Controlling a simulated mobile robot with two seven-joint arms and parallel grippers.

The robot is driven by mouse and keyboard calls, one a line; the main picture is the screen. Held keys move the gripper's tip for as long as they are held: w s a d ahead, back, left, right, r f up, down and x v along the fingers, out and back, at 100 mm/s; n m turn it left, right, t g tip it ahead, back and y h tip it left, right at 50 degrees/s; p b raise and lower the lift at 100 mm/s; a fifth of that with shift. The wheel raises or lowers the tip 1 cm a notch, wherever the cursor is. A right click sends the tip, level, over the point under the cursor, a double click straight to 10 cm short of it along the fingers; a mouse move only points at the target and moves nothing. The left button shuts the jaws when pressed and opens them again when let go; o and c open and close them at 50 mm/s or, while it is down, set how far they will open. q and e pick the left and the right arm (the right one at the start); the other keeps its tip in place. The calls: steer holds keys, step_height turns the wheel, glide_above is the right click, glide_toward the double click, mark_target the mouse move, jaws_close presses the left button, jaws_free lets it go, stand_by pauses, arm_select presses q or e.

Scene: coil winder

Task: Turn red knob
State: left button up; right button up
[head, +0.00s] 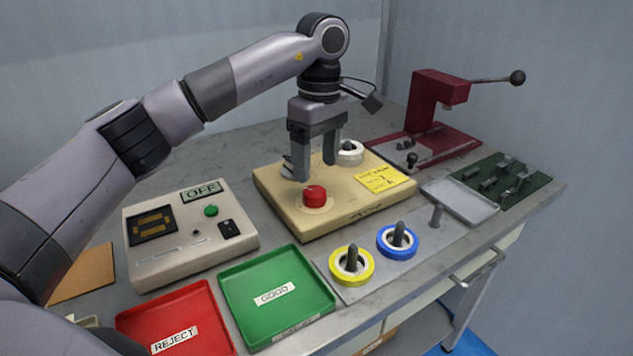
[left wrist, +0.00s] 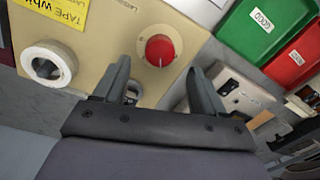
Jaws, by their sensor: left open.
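The red knob (head: 314,196) sits upright on the front part of the cream winder base (head: 275,197). In the left wrist view the red knob (left wrist: 160,50) shows a pale mark on its top and lies beyond the fingertips. My left gripper (head: 314,170) is open, pointing down, above and slightly behind the knob, with nothing between its fingers. In the left wrist view its two fingers (left wrist: 165,85) stand apart, short of the knob. My right gripper is in neither view.
A white roll (head: 350,153) and a yellow note (head: 380,179) are on the base. A box reading OFF (head: 165,265) stands left. Green (head: 250,307) and red (head: 190,310) trays lie in front. Yellow (head: 351,265) and blue (head: 397,240) rolls sit on pegs. A dark red press (head: 430,105) stands behind right.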

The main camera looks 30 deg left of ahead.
mark_target(315, 191)
arm_select(q)
step_height(315, 191, down, 6)
steer(key=shift+s+r, duration=0.15)
steer(key=shift+r, duration=0.1)
steer(key=c, duration=1.1)
